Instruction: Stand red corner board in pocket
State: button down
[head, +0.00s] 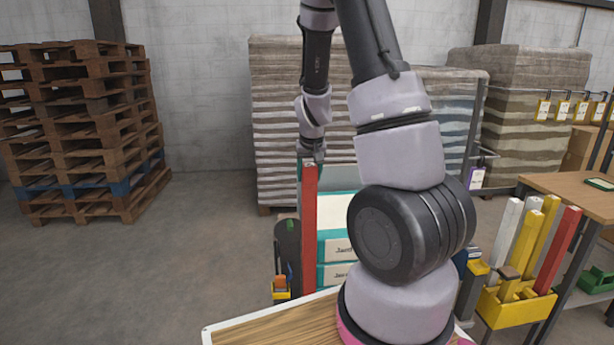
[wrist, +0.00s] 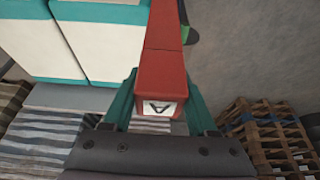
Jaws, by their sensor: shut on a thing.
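My gripper (head: 312,158) is shut on the upper end of a long red corner board (head: 309,230), which hangs upright in the head view. In the wrist view the board (wrist: 165,62) runs away between the teal fingers of my gripper (wrist: 160,112); its near end carries a white label with a black mark. I cannot tell which opening is the pocket.
Pallets (head: 85,125) stand at the left, a wooden table (head: 575,194) at the right. Floor is clear at left.

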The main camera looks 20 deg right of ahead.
jog(key=shift+d, duration=0.15)
jog(key=shift+w+d+f, duration=0.1)
jog(key=shift+w+d, duration=0.3)
jog(key=shift+d, duration=0.3)
jog(key=shift+w+d+f, duration=0.15)
jog(key=shift+w+d, duration=0.3)
jog(key=shift+d, duration=0.3)
jog(key=shift+w+d+f, duration=0.1)
jog(key=shift+w+d, duration=0.3)
jog(key=shift+d, duration=0.3)
jog(key=shift+f, duration=0.25)
jog(key=shift+f, duration=1.65)
jog(key=shift+f, duration=1.6)
